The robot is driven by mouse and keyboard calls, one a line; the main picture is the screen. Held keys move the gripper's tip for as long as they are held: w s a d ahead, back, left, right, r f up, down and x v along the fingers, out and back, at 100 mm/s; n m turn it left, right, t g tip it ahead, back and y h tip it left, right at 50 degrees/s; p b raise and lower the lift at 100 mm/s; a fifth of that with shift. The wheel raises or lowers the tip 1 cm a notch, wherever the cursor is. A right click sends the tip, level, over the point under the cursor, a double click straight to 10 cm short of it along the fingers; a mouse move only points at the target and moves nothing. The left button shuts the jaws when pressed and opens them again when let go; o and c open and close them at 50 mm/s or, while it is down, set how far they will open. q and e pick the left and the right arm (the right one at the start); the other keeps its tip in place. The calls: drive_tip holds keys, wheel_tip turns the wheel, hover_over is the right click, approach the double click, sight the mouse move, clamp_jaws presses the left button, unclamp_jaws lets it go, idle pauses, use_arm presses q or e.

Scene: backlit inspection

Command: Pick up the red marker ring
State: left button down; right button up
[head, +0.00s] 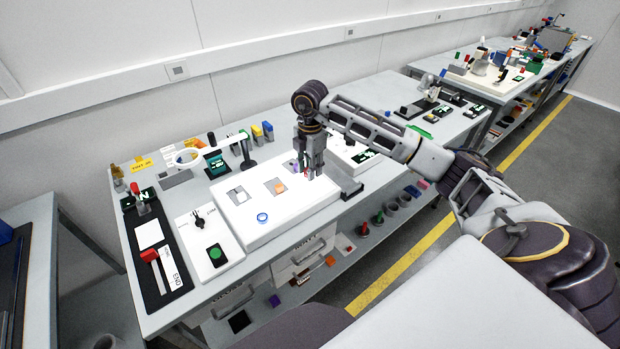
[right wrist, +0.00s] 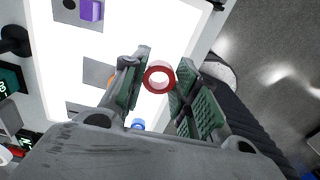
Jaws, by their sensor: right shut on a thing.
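The red marker ring (right wrist: 159,77) shows in the right wrist view, between the fingertips of my right gripper (right wrist: 160,85). The gripper is shut on it, with green-padded fingers on either side. In the head view my right gripper (head: 311,170) points down over the right part of the white lit panel (head: 248,232); I cannot make out the ring there. The lit panel also fills much of the right wrist view (right wrist: 60,45). My left gripper is in neither view.
A blue ring (head: 262,218) lies near the panel's front edge. An orange piece (head: 280,188) and a purple block (right wrist: 91,10) lie on grey squares. A green button box (head: 215,255) stands left of the panel. A magnifier stand (head: 245,150) is behind it.

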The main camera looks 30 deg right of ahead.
drive_tip(key=shift+r, duration=1.15)
drive_tip(key=shift+r, duration=0.2)
